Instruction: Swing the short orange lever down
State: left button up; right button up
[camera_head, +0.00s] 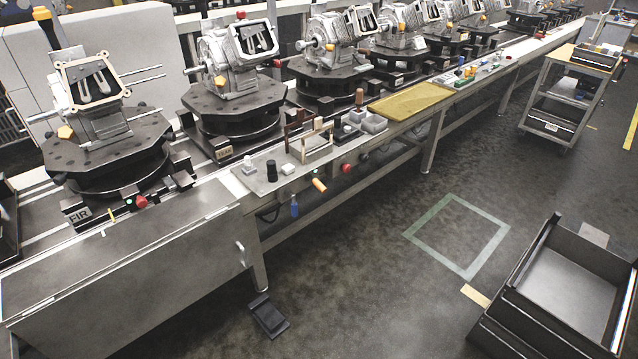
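A short orange handle (319,185), which looks like the lever, sticks out from the front edge of the metal side bench (250,180). It slants slightly down to the right. Its pivot is too small to make out. A red knob (346,168) is to its right on the same edge, and a blue handle (294,206) hangs to its left and lower. Neither of my grippers shows in the head view.
Conveyor fixtures holding grey castings (230,55) line the back. Small blocks and a wooden frame (312,140) stand on the bench. A black pedal (268,315) lies on the floor. A dark open bin (570,290) is at lower right. The middle floor is free.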

aim_at(316, 181)
jog(key=i+l+u, duration=0.1)
jog(key=i+l, duration=0.15)
jog(key=i+l+u, duration=0.1)
jog(key=l, duration=0.25)
jog(key=i+l+u, duration=0.1)
jog(key=i+l, duration=0.2)
jog(key=i+l+u, duration=0.25)
jog(key=i+l, duration=0.15)
jog(key=l, duration=0.3)
jog(key=i+l+u, duration=0.1)
jog(key=l, duration=0.3)
jog(key=i+l+u, duration=0.1)
jog(key=i+l, duration=0.15)
jog(key=i+l+u, duration=0.1)
jog(key=l, duration=0.4)
